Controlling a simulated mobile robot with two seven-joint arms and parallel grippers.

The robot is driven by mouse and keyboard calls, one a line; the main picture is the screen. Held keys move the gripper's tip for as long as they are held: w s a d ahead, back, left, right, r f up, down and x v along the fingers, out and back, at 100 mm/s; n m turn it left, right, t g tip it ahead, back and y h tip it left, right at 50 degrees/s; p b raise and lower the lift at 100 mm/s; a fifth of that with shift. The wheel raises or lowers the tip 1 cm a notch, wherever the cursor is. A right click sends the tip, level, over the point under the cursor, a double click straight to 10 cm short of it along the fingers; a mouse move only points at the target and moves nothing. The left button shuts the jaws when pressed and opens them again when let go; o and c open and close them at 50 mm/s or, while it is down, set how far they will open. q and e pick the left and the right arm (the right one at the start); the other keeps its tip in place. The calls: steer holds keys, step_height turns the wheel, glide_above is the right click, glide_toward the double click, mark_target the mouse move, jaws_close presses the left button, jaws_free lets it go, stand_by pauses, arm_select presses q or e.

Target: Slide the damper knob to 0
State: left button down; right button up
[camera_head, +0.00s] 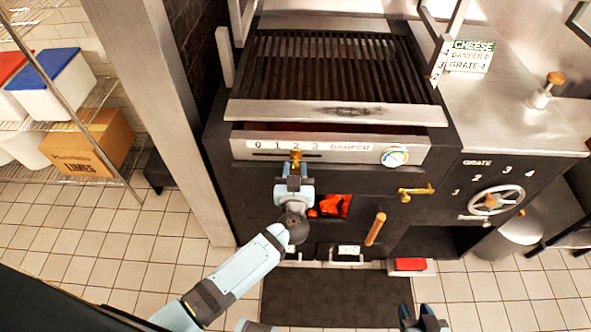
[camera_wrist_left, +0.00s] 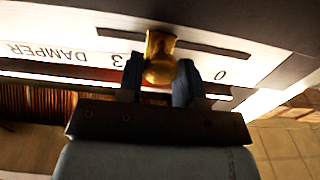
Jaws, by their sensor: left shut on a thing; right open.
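The brass damper knob (camera_head: 296,154) sits in the slot of the damper strip (camera_head: 350,147) on the grill's front, below the mark 2. My left gripper (camera_head: 295,166) is shut on it from the front. In the left wrist view the knob (camera_wrist_left: 160,58) stands between the two fingers of my left gripper (camera_wrist_left: 159,75). There the scale is upside down, with 3 and the word DAMPER to the left and 0 to the right. My right gripper (camera_head: 424,320) is open and empty at the bottom edge, partly cut off.
A round gauge (camera_head: 395,156) is right of the strip. Below are a glowing fire opening (camera_head: 330,206), a wooden handle (camera_head: 376,229) and a brass latch (camera_head: 416,191). A grate handwheel (camera_head: 497,202) is at right. A card (camera_head: 470,57) reads CHEESE, DAMPER 0, GRATE 4.

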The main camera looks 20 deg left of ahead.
arm_select(q)
steer(key=p, duration=0.7)
glide_toward(258, 154)
steer(key=x, duration=0.4)
steer(key=shift+w+d+r, duration=0.3)
steer(key=shift+s+a+f, duration=0.1)
steer(key=shift+a, duration=0.2)
steer(key=shift+f, duration=0.1)
steer(key=shift+a, duration=0.1)
steer(key=c, duration=0.9)
jaws_free()
steer(key=shift+o, duration=0.6)
steer(key=shift+a, duration=0.1)
steer(key=shift+s, duration=0.1)
